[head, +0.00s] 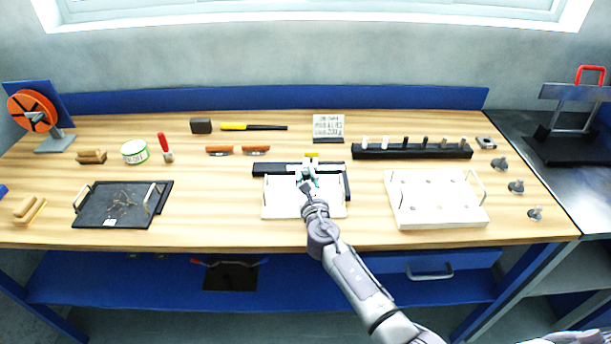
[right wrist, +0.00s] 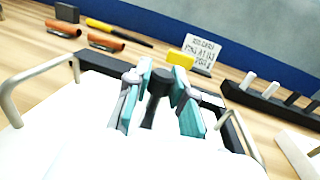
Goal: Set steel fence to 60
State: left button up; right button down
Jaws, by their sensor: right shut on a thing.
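A black L-shaped frame (head: 265,170) runs along the back and right side of a white board (head: 275,205) at the middle of the bench. A small yellow block (head: 312,155) sits behind it, also in the right wrist view (right wrist: 180,59). I cannot tell which part is the steel fence, and no scale reading is legible. My right gripper (head: 307,182) is over the board near the frame's back bar. In the right wrist view its teal-padded fingers (right wrist: 157,85) are shut on a dark round-topped knob (right wrist: 160,76). My left gripper is not in view.
A printed card (head: 328,125) stands behind the frame. A black rack of pegs (head: 410,152) and a white tray (head: 440,215) are to the right. A dark tray (head: 95,205) lies left, with two orange-handled tools (head: 220,150) between. Bare wood lies left of the board.

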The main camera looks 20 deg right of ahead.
jog(key=d, duration=0.2)
jog(key=s+d, duration=0.1)
jog(key=d, duration=0.2)
jog(key=shift+s+p, duration=0.2)
jog(key=shift+p, duration=0.1)
jog(key=c, duration=1)
grip_release()
jog(key=shift+o, duration=0.2)
jog(key=shift+a, duration=0.1)
notch_tip(320, 180, up, 10)
jog(key=shift+f, duration=0.15)
